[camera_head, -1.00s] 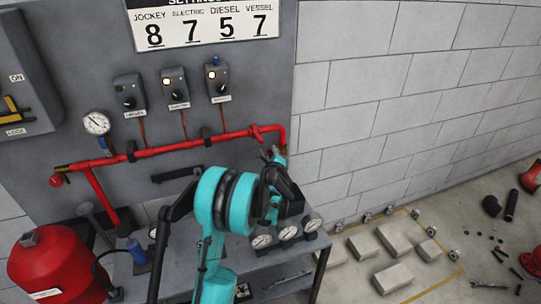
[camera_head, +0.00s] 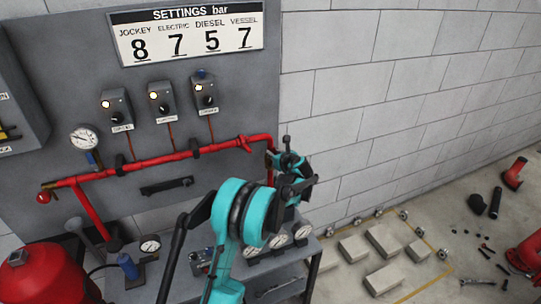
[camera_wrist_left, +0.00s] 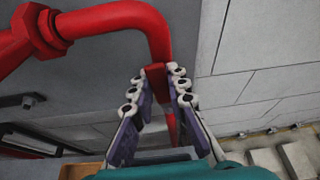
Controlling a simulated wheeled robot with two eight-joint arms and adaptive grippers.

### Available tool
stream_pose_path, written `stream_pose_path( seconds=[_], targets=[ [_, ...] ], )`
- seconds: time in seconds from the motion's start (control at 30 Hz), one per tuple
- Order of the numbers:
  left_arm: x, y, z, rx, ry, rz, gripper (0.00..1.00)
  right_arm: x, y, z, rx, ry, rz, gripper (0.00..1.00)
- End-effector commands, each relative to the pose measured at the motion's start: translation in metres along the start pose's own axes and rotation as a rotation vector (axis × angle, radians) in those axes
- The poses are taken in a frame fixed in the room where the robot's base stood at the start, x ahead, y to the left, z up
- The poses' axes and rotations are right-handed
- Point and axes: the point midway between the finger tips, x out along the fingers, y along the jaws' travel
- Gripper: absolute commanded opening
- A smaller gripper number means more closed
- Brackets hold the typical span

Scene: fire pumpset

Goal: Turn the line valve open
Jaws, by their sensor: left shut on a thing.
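The red pipe (camera_head: 165,159) runs along the grey panel and bends down at its right end. In the left wrist view the same pipe (camera_wrist_left: 105,20) bends down toward my fingers. A red part of the line valve (camera_wrist_left: 157,72) sits below the bend, and a red tip (camera_wrist_left: 172,130) shows lower down between the fingers. My left gripper (camera_head: 288,160) is at the pipe's right end, shut on this red part. Its fingers (camera_wrist_left: 158,100) stand on both sides of it. The gripper hides most of the valve in the head view. My right gripper is out of view.
A table with gauges (camera_head: 277,241) stands below the pipe. A red vessel (camera_head: 45,275) is at the lower left. Grey blocks (camera_head: 385,240) and loose parts lie on the floor at right.

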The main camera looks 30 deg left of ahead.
Motion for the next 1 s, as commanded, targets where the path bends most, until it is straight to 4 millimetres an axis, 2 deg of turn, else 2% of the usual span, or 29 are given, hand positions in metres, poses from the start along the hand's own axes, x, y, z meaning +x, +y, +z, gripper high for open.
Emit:
stream_pose_path(
  seconds=[0.3,0.73,0.77,0.83,1.0],
  targets=[
    [0.0003,-0.0065,-0.0008,0.075,0.0,0.031,0.0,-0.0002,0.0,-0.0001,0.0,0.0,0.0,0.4],
    [0.0002,-0.0071,-0.0008,0.084,0.0,0.034,0.0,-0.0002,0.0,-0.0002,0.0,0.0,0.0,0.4],
    [0.0002,-0.0072,-0.0008,0.084,0.0,0.034,0.17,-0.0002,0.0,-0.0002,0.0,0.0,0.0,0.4],
    [0.0002,-0.0071,-0.0008,0.084,0.0,0.034,0.36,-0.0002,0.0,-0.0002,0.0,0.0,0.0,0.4],
    [0.0002,-0.007,-0.0007,0.083,0.0,0.034,0.37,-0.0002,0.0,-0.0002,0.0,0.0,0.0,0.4]
  ],
)
